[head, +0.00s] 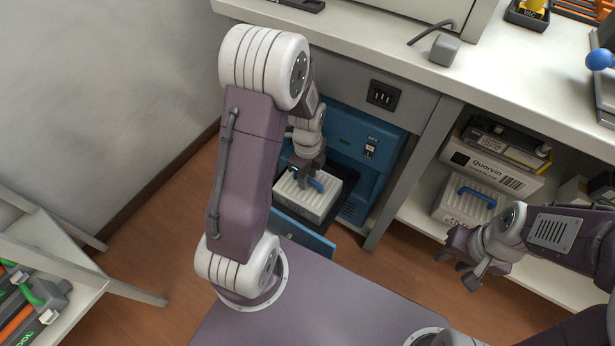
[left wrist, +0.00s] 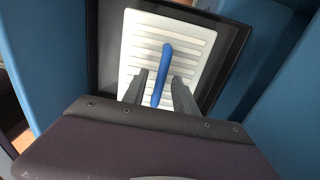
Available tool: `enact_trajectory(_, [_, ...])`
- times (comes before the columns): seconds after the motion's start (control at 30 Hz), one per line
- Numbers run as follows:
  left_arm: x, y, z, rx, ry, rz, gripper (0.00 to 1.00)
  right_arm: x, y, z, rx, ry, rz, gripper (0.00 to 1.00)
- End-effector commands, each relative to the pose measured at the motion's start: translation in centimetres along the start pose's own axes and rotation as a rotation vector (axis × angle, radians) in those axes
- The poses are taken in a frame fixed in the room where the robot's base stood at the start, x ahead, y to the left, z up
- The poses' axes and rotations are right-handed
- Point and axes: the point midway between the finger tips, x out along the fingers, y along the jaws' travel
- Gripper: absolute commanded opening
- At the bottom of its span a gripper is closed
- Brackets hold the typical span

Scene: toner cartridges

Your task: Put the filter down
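A white ribbed filter (head: 318,203) with a blue handle sits low in the open bay of a blue machine (head: 345,135) under the counter. In the left wrist view the filter (left wrist: 195,65) lies inside a dark frame, and its blue handle (left wrist: 164,72) runs between my fingers. My left gripper (head: 306,178) is at the handle from above. In the left wrist view its fingers (left wrist: 160,82) stand apart, with a gap beside the handle. My right gripper (head: 458,270) is open and empty, in front of the shelf at right.
A second filter-like block (head: 462,207) with a blue handle stands on the right shelf under a Quorvin box (head: 490,170). The machine's door (head: 303,236) hangs open at its front. A white rack (head: 60,270) with cartridges stands at lower left.

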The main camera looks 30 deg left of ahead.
Motion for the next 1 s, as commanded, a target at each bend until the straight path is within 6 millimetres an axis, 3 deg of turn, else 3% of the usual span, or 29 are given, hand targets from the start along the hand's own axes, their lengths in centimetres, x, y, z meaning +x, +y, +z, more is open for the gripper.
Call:
enact_trajectory(0.03, [-2.2, -0.1, 0.0, 0.000, -0.001, -0.005, 0.34, -1.6, 0.0, -0.2, 0.000, 0.000, 0.000, 0.34])
enact_trajectory(0.1, [-4.3, -0.1, 0.0, 0.000, -0.001, -0.006, 0.34, -2.9, -0.1, -0.3, 0.000, 0.000, 0.000, 0.34])
enact_trajectory(0.3, [-8.9, -0.1, 0.0, 0.000, -0.001, -0.004, 0.34, -5.3, -0.1, -0.6, 0.000, 0.000, 0.000, 0.34])
enact_trajectory(0.47, [-10.6, 0.0, 0.0, 0.000, 0.000, -0.002, 0.34, -6.0, -0.1, -0.6, 0.000, 0.000, 0.000, 0.34])
enact_trajectory(0.7, [-10.8, 0.2, -0.2, -0.041, 0.000, -0.004, 0.34, -6.0, -0.1, -0.6, 0.000, 0.000, 0.000, 0.34])
enact_trajectory(0.77, [-11.1, 0.6, -0.6, -0.136, 0.000, -0.011, 0.34, -6.0, -0.1, -0.6, 0.000, 0.000, 0.000, 0.34])
enact_trajectory(0.83, [-11.6, 1.5, -1.4, -0.339, 0.004, -0.025, 0.34, -6.0, -0.1, -0.6, 0.000, 0.000, 0.000, 0.34])
enact_trajectory(1.0, [-12.7, 4.8, -3.8, -1.014, 0.037, -0.061, 0.34, -6.0, -0.1, -0.6, 0.000, 0.000, 0.000, 0.34])
